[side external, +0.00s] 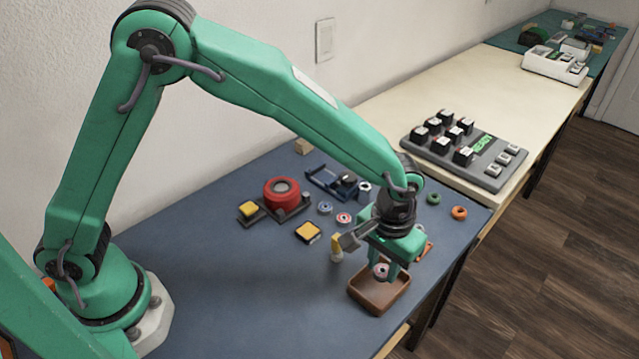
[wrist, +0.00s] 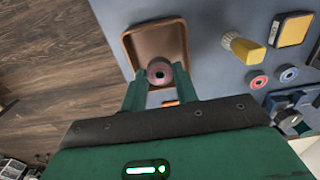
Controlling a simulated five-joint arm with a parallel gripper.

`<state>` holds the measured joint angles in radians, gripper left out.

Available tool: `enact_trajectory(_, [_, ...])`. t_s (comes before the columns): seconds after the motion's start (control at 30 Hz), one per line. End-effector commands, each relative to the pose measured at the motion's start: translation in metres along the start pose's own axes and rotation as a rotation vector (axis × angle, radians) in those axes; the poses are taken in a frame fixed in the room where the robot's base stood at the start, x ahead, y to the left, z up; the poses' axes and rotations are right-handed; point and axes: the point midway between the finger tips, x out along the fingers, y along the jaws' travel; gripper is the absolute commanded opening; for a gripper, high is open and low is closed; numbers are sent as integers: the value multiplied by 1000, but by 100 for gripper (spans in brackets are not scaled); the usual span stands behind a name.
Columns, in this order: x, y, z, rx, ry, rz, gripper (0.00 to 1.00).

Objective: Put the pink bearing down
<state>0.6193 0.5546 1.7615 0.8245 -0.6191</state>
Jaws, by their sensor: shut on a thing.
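The pink bearing (side external: 381,270) is held between the fingers of my gripper (side external: 390,272). In the wrist view the bearing (wrist: 159,71) shows as a dull pink ring with a dark centre, between the two green fingertips (wrist: 160,84). My gripper is shut on it. The brown tray (side external: 376,304) lies below the fingers in the side view. In the wrist view the bearing overlaps the near end of the tray (wrist: 152,42), whose visible floor is empty. I cannot tell exactly how high the bearing is above the tray.
A yellow-handled piece (side external: 337,248) stands left of my gripper. Green (side external: 433,198) and orange (side external: 459,213) rings lie to the right. The blue mat's (side external: 250,310) front left is clear.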

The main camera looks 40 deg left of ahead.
Motion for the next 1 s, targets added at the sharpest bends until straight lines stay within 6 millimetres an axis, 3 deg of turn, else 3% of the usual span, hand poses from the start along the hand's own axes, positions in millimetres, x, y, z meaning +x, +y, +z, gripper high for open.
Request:
enact_trajectory(0.4, [38, 0, 1, 0, -2, -2, 11])
enact_trajectory(0.87, [42, 0, 1, 0, -1, -1, 11])
enact_trajectory(0.9, [42, 0, 1, 0, -1, -1, 35])
enact_trajectory(1.0, [42, 0, 1, 0, -1, -1, 38])
